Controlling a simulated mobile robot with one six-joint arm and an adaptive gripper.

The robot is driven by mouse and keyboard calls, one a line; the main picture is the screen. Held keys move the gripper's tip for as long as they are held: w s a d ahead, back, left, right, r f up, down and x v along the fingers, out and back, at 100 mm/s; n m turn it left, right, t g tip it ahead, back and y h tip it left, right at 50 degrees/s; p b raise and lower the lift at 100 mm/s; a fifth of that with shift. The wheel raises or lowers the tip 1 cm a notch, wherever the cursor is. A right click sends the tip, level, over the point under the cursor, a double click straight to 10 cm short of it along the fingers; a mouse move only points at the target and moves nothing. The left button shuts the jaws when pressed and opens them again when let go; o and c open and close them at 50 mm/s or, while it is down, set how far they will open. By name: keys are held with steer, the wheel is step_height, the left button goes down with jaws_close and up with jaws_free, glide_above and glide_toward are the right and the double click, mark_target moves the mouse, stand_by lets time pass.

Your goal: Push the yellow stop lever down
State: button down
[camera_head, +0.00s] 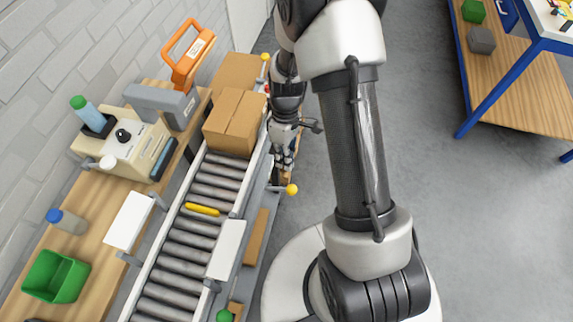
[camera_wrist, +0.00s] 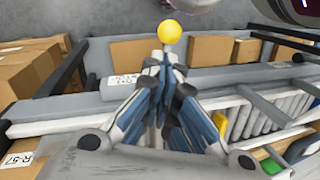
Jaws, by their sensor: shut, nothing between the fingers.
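A yellow ball knob (camera_head: 292,189) sits on a short grey rod at the conveyor's right side. A second yellow ball (camera_head: 265,57) shows farther back beside the conveyor. My gripper (camera_head: 283,166) is low beside the conveyor's right side, close to the nearer knob in the picture. In the wrist view my gripper (camera_wrist: 164,62) has its fingers together and empty. A yellow ball (camera_wrist: 170,31) shows just past the fingertips, with a small apparent gap; I cannot tell whether they touch.
The roller conveyor (camera_head: 178,262) carries cardboard boxes (camera_head: 234,122) and a yellow bar (camera_head: 202,209). A wooden bench (camera_head: 88,222) with a green bin (camera_head: 55,276) stands left. Floor (camera_head: 440,190) to the right is clear.

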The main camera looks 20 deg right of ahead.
steer(key=d+r+p, duration=0.1)
steer(key=d+r, duration=0.2)
steer(key=r, duration=0.4)
steer(key=shift+d+r+p, duration=0.15)
steer(key=shift+r+p, duration=0.15)
steer(key=shift+r, duration=0.05)
steer(key=s+a+r+m+t+h, duration=0.1)
steer(key=s+a+r+m+t, duration=0.15)
steer(key=r, duration=0.55)
steer(key=s+a+r+m+t, duration=0.1)
steer(key=s+r, duration=0.2)
steer(key=r, duration=0.6)
steer(key=s+a+r+m+t+b, duration=0.1)
steer(key=s+r+m+t, duration=0.3)
steer(key=s, duration=0.6)
step_height(320, 180, up, 2)
steer(key=shift+s+a+r+m+b, duration=0.1)
steer(key=shift+s+a+m+b, duration=0.2)
steer(key=shift+a, duration=0.25)
steer(key=c, duration=2.4)
jaws_free()
steer(key=shift+w, duration=0.1)
